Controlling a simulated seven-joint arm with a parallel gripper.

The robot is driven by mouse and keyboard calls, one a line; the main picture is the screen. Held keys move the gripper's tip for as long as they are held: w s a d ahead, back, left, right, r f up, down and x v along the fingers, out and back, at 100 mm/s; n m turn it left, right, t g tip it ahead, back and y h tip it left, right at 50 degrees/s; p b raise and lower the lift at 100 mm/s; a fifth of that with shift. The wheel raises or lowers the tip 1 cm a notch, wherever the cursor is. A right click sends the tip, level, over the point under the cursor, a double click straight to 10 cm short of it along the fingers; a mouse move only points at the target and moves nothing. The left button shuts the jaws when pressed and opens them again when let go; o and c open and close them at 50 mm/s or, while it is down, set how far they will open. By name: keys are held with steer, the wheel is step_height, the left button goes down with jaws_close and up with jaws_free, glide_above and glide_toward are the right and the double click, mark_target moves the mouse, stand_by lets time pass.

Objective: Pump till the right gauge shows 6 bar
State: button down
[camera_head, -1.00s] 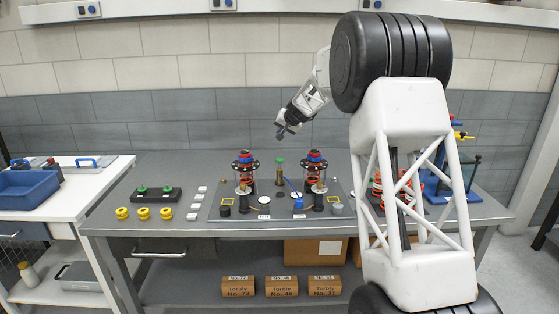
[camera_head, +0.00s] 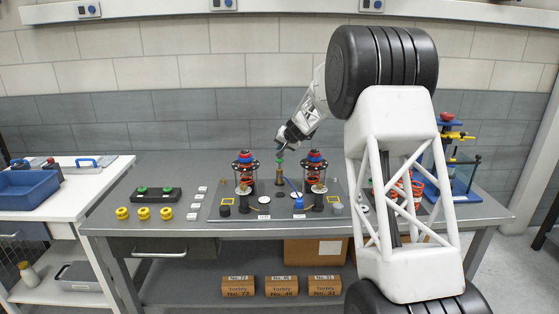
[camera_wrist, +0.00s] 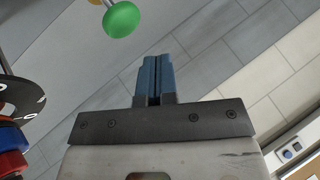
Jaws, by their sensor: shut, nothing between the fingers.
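A green knob (camera_head: 280,161) tops a brass pump post (camera_head: 280,177) between two clear cylinders with red springs, the left one (camera_head: 245,178) and the right one (camera_head: 315,174). Pale round dials sit by their bases, but I cannot read any needle or tell a pressure. My gripper (camera_head: 280,148) is just above the green knob in the head view. In the wrist view the blue fingers (camera_wrist: 155,67) are shut together with nothing between them. The green knob (camera_wrist: 122,19) shows there beyond the fingertips, to their left and apart from them.
The grey base plate (camera_head: 220,213) carries the cylinders. Left of it are several yellow knobs (camera_head: 144,213) and a black box with green buttons (camera_head: 156,194). A blue stand (camera_head: 463,178) is at the right. A disc edge (camera_wrist: 20,102) is close at left in the wrist view.

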steer(key=shift+f, duration=0.85)
steer(key=shift+f, duration=1.7)
stand_by(3.9)
steer(key=shift+r, duration=1.7)
steer(key=shift+r, duration=0.1)
